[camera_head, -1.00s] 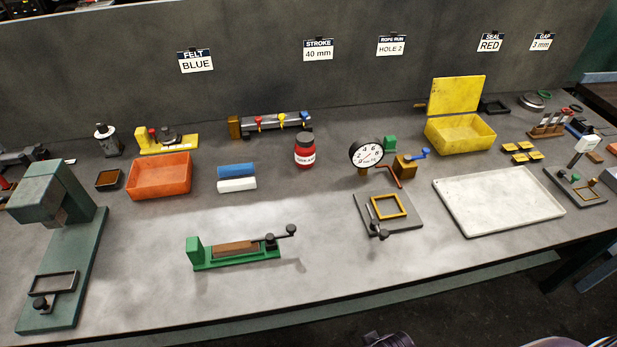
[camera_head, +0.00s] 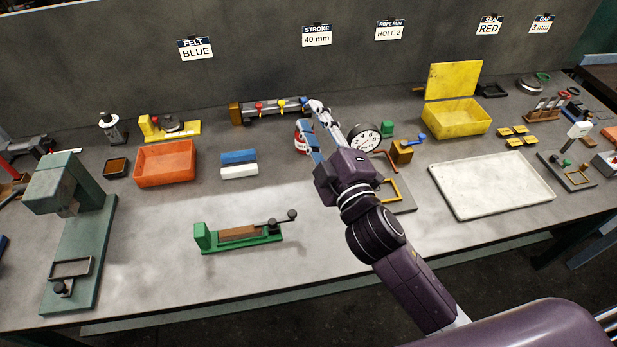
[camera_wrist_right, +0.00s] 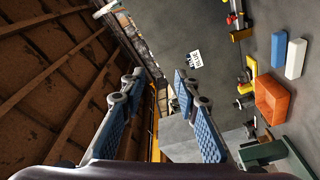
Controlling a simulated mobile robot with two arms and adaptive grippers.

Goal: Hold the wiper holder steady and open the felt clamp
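The green wiper holder (camera_head: 240,236) stands at the front middle of the bench in the head view, with a brown strip (camera_head: 239,233) lying in it. Its felt clamp (camera_head: 281,219) is a dark lever with round knobs at the holder's right end, with its arm across the end of the strip. My right gripper (camera_head: 309,122) is behind and to the right of the holder, above the bench near the red bottle, and touches nothing that I can see. The right wrist view shows its two blue-padded fingers (camera_wrist_right: 158,78) apart and empty. My left gripper is in no view.
A blue block (camera_head: 239,156) and a white block (camera_head: 239,170) lie behind the holder, beside an orange bin (camera_head: 165,163). A green press (camera_head: 72,235) stands at left. My right arm partly covers the red bottle (camera_head: 301,143) and dial gauge. Bench around the holder is clear.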

